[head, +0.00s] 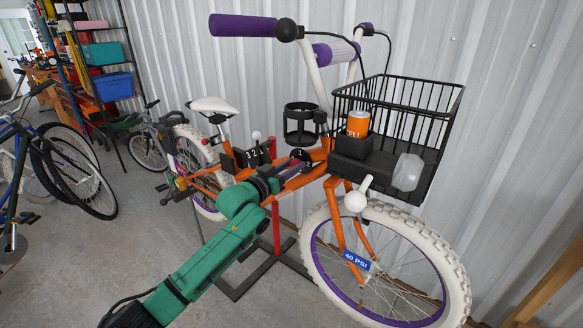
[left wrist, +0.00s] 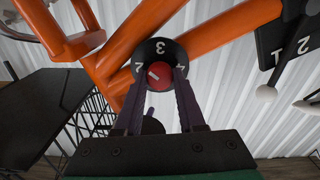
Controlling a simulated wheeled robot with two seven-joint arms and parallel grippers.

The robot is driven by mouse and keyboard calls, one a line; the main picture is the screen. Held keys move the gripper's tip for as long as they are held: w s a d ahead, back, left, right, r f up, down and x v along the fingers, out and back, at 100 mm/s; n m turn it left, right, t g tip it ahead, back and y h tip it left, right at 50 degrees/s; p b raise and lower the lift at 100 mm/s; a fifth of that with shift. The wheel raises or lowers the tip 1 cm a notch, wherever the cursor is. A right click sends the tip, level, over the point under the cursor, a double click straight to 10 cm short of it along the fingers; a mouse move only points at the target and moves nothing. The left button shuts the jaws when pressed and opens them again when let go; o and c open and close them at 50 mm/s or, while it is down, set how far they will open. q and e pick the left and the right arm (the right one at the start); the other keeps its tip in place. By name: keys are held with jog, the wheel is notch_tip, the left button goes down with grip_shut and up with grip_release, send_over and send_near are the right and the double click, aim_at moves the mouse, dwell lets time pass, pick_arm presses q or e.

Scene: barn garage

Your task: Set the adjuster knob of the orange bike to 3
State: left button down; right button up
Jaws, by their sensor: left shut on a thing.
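The orange bike (head: 310,175) stands on a dark stand with a red post. Its adjuster knob (left wrist: 160,76) is red with a white mark and sits in a black numbered dial (left wrist: 160,47) on the orange frame. A 3 shows at the top of the dial, with partly covered figures on either side. The white mark lies left of the knob's centre and is slanted; which figure it points to is unclear. My left gripper (head: 284,172) is shut on the knob, one dark finger on each side. In the head view the gripper partly hides the dial. My right gripper is not in view.
A black wire basket (head: 440,115) with an orange can (head: 358,123) is at the bike's front. A black panel with numbers (head: 250,155) and a white-ended lever is close to the dial. Other bikes (head: 75,170) and a shelf (head: 90,50) stand left; floor there is partly clear.

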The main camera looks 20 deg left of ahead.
pick_arm(q)
jog(key=shift+s+d+f+m+p, duration=0.1)
jog(key=shift+f+m+p, duration=0.1)
jog(key=shift+m, duration=2.3)
jog(key=shift+f+m+p, duration=0.15)
jog(key=shift+f+m, duration=0.05)
jog(key=shift+m, duration=2.3)
jog(key=c, duration=0.6)
grip_release()
jog(key=shift+o, duration=0.5)
jog(key=shift+r, duration=0.15)
